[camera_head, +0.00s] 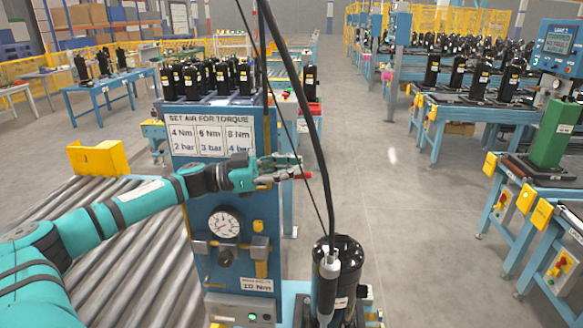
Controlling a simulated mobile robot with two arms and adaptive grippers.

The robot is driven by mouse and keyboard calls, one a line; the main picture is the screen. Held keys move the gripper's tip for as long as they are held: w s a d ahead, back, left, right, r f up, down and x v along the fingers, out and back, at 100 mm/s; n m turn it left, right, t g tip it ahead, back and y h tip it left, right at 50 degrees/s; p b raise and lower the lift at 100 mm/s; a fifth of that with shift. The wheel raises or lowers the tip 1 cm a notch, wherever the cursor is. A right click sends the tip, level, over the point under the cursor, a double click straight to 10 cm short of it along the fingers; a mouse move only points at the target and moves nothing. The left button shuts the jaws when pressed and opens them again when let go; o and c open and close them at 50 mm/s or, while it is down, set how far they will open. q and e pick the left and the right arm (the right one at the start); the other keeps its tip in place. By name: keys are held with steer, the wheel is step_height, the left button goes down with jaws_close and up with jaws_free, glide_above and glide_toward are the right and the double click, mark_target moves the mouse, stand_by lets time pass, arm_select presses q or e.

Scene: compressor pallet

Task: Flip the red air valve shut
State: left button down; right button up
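My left arm reaches in from the left across the blue station post, and my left gripper (292,168) is at the post's right edge. A small red piece, likely the handle of the red air valve (303,176), shows right at the fingertips and points right. The rest of the valve is hidden behind the gripper. I cannot tell whether the fingers touch the red piece or how far apart they are. A round pressure gauge (224,223) sits on the post below my arm. My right gripper is not in view.
A sign about air for torque (211,135) is above my arm. A black hose and tool (329,268) hang right of the valve, over a black compressor (348,262). A roller conveyor (135,265) lies left. Open floor (400,220) is on the right.

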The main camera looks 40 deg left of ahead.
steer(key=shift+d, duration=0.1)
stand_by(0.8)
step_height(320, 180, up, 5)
steer(key=p, duration=0.5)
arm_select(q)
steer(key=s+a+r+b, duration=0.6)
steer(key=r+b, duration=0.2)
steer(key=r, duration=0.1)
steer(key=shift+s+r, duration=0.15)
steer(key=shift+r, duration=0.2)
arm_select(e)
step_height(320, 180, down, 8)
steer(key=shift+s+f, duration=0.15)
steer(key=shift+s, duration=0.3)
